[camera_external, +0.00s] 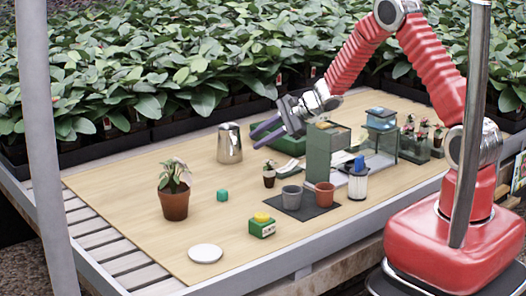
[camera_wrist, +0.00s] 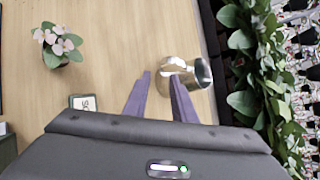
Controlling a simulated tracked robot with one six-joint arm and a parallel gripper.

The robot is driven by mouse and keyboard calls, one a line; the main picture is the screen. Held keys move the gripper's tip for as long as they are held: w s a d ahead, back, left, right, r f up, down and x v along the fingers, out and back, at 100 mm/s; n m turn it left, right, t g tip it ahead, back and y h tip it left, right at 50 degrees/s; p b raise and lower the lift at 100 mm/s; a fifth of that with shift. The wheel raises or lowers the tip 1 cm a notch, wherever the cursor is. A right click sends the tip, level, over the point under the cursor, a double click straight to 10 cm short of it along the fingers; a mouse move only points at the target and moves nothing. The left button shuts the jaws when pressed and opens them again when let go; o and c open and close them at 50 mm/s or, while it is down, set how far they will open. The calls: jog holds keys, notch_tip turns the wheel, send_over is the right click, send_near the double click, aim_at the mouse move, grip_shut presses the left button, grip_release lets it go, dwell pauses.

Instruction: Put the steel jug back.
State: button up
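The steel jug (camera_external: 230,143) stands upright on the wooden board, left of my gripper in the external view. It is shiny silver, and it also shows in the wrist view (camera_wrist: 180,66), just beyond the right fingertip, which overlaps its lower edge there. My gripper (camera_external: 265,130) is raised over the board, right of the jug, with its purple fingers pointing left toward it. I cannot tell the exact gap between the right finger and the jug.
A white disc (camera_external: 205,253) and green box (camera_external: 262,228) lie nearer. A tall green box (camera_external: 319,155), two pots and a green tray (camera_external: 283,144) are right. Dense plants line the back edge.

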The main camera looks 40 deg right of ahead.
jog(key=shift+r, duration=0.1)
jog(key=s+a+r+n+g, duration=0.3)
jog(key=s+r+n, duration=0.8)
jog(key=s+r, duration=0.85)
jog(key=s+d+r+n+h, duration=0.1)
jog(key=s+d+n+h, duration=0.2)
jog(key=s+d, duration=0.3)
jog(key=s+d+r+n+h, duration=0.2)
jog(key=s+d, duration=0.5)
jog(key=s, duration=1)
jog(key=n+h, duration=0.1)
jog(key=n, duration=0.1)
jog(key=shift+n+h, duration=0.4)
